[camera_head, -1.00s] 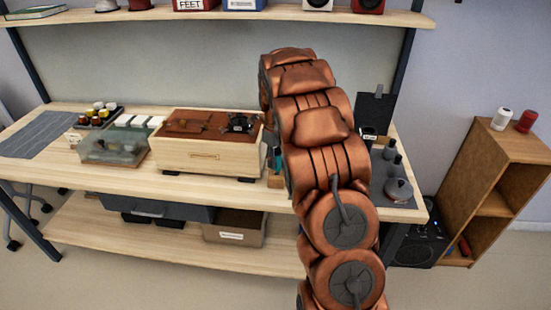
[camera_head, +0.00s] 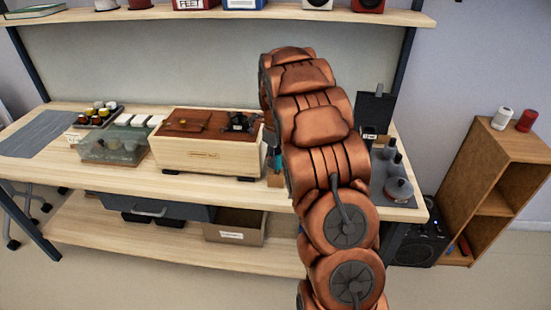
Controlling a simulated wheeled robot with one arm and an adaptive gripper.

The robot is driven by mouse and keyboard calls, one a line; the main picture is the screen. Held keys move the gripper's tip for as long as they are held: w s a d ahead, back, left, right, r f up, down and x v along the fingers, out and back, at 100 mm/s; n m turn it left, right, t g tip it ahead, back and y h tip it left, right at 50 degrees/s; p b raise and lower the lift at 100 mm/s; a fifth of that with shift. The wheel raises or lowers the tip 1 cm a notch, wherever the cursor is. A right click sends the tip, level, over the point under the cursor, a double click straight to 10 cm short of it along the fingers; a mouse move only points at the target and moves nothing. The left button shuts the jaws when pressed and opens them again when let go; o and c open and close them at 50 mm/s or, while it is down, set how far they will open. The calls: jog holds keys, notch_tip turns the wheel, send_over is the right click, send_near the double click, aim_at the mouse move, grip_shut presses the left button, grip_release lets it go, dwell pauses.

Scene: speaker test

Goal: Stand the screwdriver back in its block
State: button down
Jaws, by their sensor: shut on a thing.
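My copper-coloured arm fills the middle of the view. My dark gripper (camera_head: 240,122) shows small at the right end of the brown top of a pale wooden box (camera_head: 205,155), left of my arm. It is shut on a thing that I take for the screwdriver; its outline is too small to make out. A small wooden block (camera_head: 275,181) with teal parts standing in it is at the bench's front edge, just right of the box. My arm partly hides the block, so its holes do not show.
A clear-sided container (camera_head: 112,149) and a tray of small jars (camera_head: 97,116) stand left of the box. A dark mat with grey pots (camera_head: 398,189) is right of my arm. A shelf (camera_head: 215,14) runs above. The bench front left is clear.

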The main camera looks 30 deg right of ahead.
jog(key=shift+f+b, duration=0.3)
jog(key=shift+f, duration=0.55)
dwell(0.8)
jog(key=c, duration=0.8)
grip_release()
jog(key=shift+r, duration=0.1)
